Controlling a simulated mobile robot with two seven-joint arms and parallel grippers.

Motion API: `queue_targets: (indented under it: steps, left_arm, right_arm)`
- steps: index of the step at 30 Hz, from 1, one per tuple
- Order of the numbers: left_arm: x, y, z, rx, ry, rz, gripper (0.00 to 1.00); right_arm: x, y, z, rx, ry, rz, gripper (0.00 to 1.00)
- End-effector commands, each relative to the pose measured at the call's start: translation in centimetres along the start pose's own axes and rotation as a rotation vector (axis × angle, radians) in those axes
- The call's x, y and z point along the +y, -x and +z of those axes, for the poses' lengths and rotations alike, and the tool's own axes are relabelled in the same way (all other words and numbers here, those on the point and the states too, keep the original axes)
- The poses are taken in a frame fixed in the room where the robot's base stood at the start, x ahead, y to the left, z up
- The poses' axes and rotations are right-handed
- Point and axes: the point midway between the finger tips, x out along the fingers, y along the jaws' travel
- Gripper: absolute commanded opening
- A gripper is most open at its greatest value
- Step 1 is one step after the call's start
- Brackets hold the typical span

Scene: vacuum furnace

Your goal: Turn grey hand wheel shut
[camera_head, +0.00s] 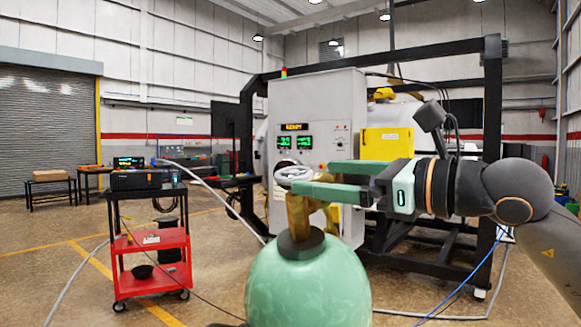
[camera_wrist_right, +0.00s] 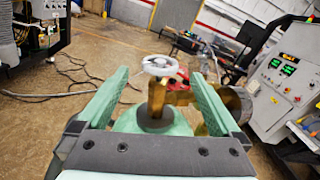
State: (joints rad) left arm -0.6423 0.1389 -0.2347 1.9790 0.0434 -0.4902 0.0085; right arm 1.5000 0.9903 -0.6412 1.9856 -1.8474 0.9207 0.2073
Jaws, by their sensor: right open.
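The grey hand wheel (camera_head: 293,174) sits on top of a brass valve (camera_head: 298,215) on a green gas cylinder (camera_head: 308,285). In the right wrist view the wheel (camera_wrist_right: 160,66) shows just beyond and between the fingertips, above the brass valve (camera_wrist_right: 156,98). My right gripper (camera_head: 322,178) comes in from the right with its two green fingers spread, the tips close to the wheel. In the right wrist view the open fingers (camera_wrist_right: 160,82) have nothing between their pads. In the head view the near finger partly covers the valve. Contact with the wheel cannot be told. My left gripper is not seen.
A grey control cabinet (camera_head: 345,100) with green displays stands behind the cylinder, beside a dark frame and a yellow box (camera_head: 387,143). A red cart (camera_head: 150,262) with equipment stands at left. Hoses cross the floor. Open floor lies between cart and cylinder.

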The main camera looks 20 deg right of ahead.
Motion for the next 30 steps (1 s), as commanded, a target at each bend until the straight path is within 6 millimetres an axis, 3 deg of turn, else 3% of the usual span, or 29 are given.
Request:
queue_targets:
  steps: [3,9,15,23,30]
  left_arm:
    - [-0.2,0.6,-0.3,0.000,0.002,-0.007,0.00]
    - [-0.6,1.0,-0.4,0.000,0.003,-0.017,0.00]
    - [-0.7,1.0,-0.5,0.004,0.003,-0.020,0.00]
    - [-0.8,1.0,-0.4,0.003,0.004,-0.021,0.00]
    - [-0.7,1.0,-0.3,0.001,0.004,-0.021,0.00]
  right_arm:
    - [0.0,-2.5,0.3,-0.001,-0.002,0.003,1.00]
    - [0.0,-5.5,0.2,-0.001,-0.002,0.001,1.00]
    - [0.0,-6.7,0.1,-0.001,-0.001,0.001,1.00]
    - [0.0,-6.8,0.0,-0.001,0.000,0.000,1.00]
    - [0.0,-6.8,0.0,-0.001,-0.001,0.000,0.73]
